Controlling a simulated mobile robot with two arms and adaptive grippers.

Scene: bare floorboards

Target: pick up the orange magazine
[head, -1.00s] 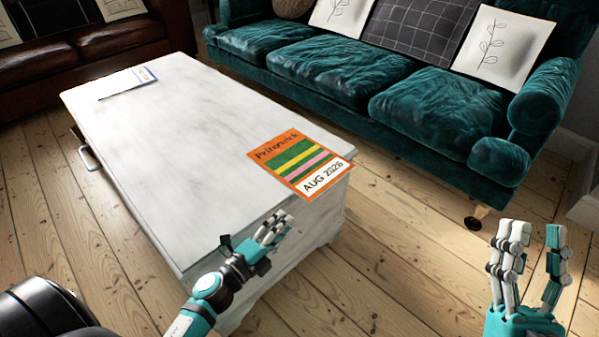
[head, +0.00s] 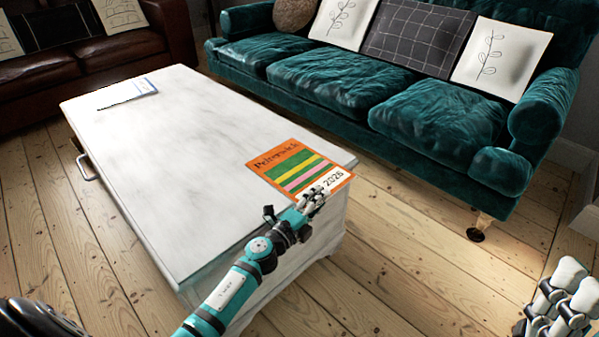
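The orange magazine (head: 277,176) lies flat on the near right corner of the white table (head: 180,180), its striped cover facing up. My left gripper (head: 314,203) is at the magazine's near edge, its fingers overlapping the cover's lower part and hiding some of the date text. I cannot tell whether the fingers touch the magazine or how far apart they are. My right gripper (head: 566,300) is at the lower right corner over the floor, partly cut off by the frame, well away from the magazine.
A white and blue booklet (head: 127,92) lies at the table's far left end. A teal sofa (head: 400,90) stands behind the table on the right, and a brown leather sofa (head: 110,50) at the back left. Bare floorboards (head: 410,270) are clear at the right.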

